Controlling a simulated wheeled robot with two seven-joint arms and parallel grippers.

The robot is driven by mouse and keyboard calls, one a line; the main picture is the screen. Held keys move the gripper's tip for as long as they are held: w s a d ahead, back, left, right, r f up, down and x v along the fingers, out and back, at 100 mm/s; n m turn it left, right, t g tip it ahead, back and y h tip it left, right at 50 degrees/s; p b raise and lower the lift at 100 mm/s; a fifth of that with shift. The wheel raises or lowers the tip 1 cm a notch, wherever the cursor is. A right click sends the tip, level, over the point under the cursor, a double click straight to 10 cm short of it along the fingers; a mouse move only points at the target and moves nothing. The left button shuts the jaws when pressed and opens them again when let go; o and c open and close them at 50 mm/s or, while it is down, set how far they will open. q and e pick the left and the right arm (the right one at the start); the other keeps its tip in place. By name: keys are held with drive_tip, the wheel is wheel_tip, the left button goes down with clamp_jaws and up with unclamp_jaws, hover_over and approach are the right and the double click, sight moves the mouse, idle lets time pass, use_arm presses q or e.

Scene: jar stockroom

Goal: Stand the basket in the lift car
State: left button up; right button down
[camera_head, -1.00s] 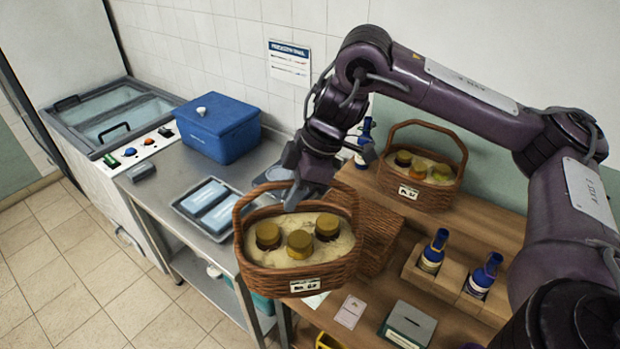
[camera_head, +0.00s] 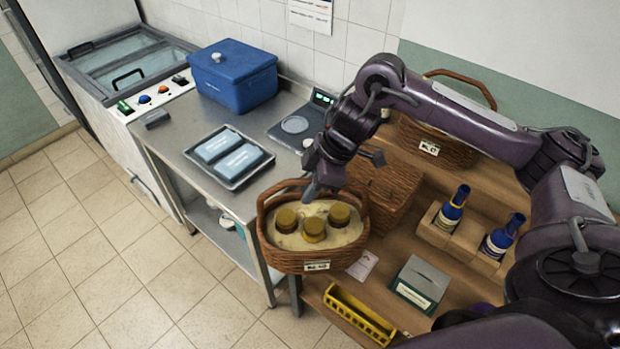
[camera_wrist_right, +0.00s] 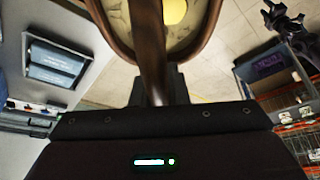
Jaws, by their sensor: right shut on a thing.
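The wicker basket (camera_head: 284,259) holds several jars with yellow-brown lids in pale padding and has a small label on its front. It hangs about level by its handle from my right gripper (camera_head: 320,190), near the front edges of the steel table and the wooden bench. In the right wrist view the brown handle (camera_wrist_right: 152,45) runs between the shut jaws of the right gripper (camera_wrist_right: 155,88). A small dark jointed shape at the upper right there may be my left gripper (camera_wrist_right: 284,20); its jaws are not clear. I cannot make out a lift car.
The steel table (camera_head: 178,140) carries a blue box (camera_head: 235,85), a tray (camera_head: 238,182) with two packs and a scale (camera_head: 290,125). The wooden bench (camera_head: 395,260) bears another basket (camera_head: 440,146), blue bottles and a grey-green box (camera_head: 420,284). A yellow crate (camera_head: 358,315) sits low. Tiled floor (camera_head: 100,250) is clear at left.

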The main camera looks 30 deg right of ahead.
sight(310, 220)
drive_tip(key=shift+f+p, duration=0.35)
drive_tip(key=shift+f, duration=1.4)
drive_tip(key=c, duration=1.6)
unclamp_jaws()
drive_tip(key=shift+f, duration=0.15)
drive_tip(key=shift+c, duration=0.2)
drive_tip(key=shift+o, duration=1.2)
drive_tip(key=shift+s, duration=0.1)
